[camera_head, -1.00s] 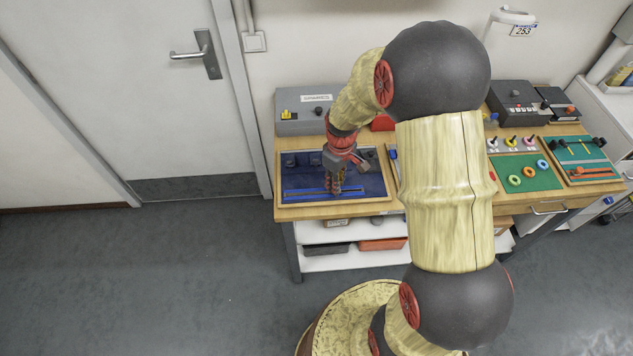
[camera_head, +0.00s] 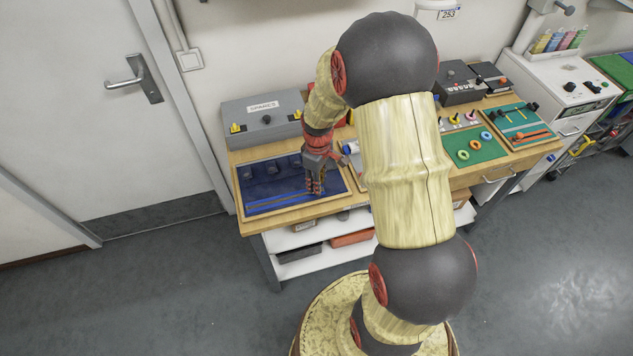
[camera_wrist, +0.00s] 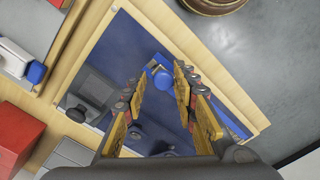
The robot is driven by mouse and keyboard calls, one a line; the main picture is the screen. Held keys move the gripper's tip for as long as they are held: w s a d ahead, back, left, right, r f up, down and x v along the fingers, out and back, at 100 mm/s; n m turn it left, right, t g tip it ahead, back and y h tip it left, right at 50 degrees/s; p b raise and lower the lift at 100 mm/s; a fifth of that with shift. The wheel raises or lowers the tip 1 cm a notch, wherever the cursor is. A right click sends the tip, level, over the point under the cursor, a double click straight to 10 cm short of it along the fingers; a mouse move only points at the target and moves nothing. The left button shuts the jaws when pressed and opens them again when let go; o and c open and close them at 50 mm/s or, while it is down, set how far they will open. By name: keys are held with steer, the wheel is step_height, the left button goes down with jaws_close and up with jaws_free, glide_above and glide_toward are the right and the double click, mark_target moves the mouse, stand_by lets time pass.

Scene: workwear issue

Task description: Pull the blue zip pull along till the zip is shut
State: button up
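The blue zip pull (camera_wrist: 160,76) sits between my fingertips in the wrist view, towards the far end of the dark blue panel. In the head view, my gripper (camera_head: 316,190) is low over the front right part of the dark blue panel (camera_head: 262,180), where the pull is hidden. The bright blue zip strip (camera_head: 272,204) runs along the panel's front, left of my gripper. In the wrist view the strip (camera_wrist: 232,122) shows beyond the right finger.
The panel's light wooden frame (camera_wrist: 72,62) surrounds it. A grey box (camera_head: 262,115) stands behind it. A white and blue part (camera_wrist: 25,62) and a red block (camera_wrist: 15,133) lie beside it. Other boards, including a green one (camera_head: 472,149), are farther right.

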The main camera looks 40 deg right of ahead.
steer(key=shift+o, duration=1)
steer(key=shift+w+r, duration=0.1)
steer(key=shift+r, duration=0.1)
step_height(320, 180, up, 12)
steer(key=shift+f, duration=0.2)
